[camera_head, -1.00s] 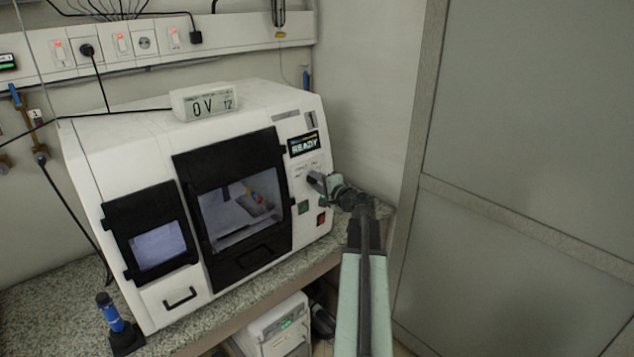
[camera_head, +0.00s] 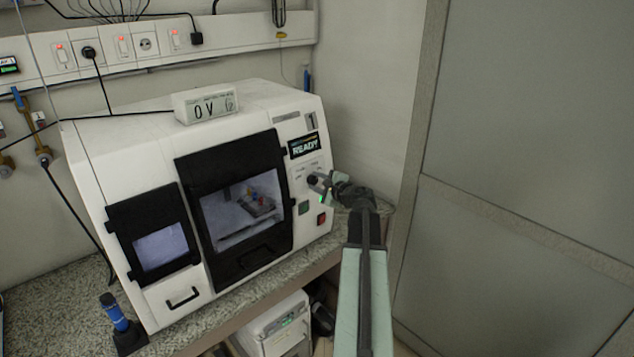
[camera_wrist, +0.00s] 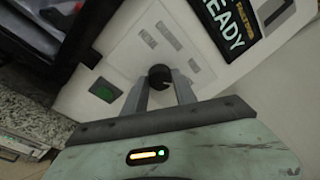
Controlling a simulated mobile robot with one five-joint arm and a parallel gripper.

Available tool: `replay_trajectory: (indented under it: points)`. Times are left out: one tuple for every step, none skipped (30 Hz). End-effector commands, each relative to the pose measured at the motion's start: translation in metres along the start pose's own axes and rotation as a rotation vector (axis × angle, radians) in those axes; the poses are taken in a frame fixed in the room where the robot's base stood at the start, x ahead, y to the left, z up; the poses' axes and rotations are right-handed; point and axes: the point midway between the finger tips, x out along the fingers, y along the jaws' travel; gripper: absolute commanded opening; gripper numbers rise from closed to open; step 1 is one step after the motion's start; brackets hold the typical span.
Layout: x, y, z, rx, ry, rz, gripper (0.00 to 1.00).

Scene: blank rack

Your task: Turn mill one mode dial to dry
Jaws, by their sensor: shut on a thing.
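The white mill (camera_head: 140,150) stands on the speckled counter, with a dark-framed window and a screen (camera_head: 304,145) reading READY on its right side. Its black mode dial (camera_wrist: 159,76) sits on a pale labelled panel below the screen. The dial's labels are too small to read. My gripper (camera_wrist: 160,84) is shut on the dial, one finger on each side of it. In the head view my gripper (camera_head: 318,182) reaches the panel from the right and mostly hides the dial.
A green button (camera_head: 304,208) and a red switch (camera_head: 321,219) sit just below the dial. A small meter (camera_head: 205,105) stands on top of the mill. A blue-handled tool (camera_head: 113,312) stands at the front left. A grey cabinet (camera_head: 530,150) bounds the right side.

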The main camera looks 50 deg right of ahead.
Motion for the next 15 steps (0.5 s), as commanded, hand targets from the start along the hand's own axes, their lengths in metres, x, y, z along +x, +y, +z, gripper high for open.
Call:
replay_trajectory:
  points:
    - [-0.0002, 0.0007, 0.0003, 0.005, -0.001, 0.004, 0.0]
    - [-0.0001, 0.0008, 0.0003, 0.009, -0.001, 0.004, 0.0]
    - [-0.0001, 0.0009, 0.0003, 0.013, -0.001, 0.005, 0.0]
    - [-0.0001, 0.0009, 0.0004, 0.015, -0.001, 0.006, 0.0]
    - [-0.0001, 0.001, 0.0004, 0.016, -0.001, 0.006, 0.0]
    - [0.0, 0.0011, 0.0004, 0.017, -0.001, 0.006, 0.0]
    - [0.0, 0.0011, 0.0004, 0.017, -0.002, 0.006, 0.0]
    - [-0.0001, 0.0012, 0.0005, 0.017, -0.002, 0.006, 0.0]
    - [0.0, 0.0012, 0.0005, 0.017, -0.002, 0.006, 0.0]
    - [0.0, 0.0012, 0.0005, 0.017, -0.002, 0.006, 0.0]
    - [0.0, 0.0013, 0.0006, 0.017, -0.002, 0.006, 0.0]
    - [0.0, 0.0013, 0.0006, 0.017, -0.002, 0.006, 0.0]
    - [0.0, 0.0013, 0.0007, 0.017, -0.002, 0.006, 0.0]
    - [0.0, 0.0014, 0.0007, 0.016, -0.002, 0.007, 0.0]
    - [0.0, 0.0014, 0.0008, 0.016, -0.002, 0.007, 0.36]
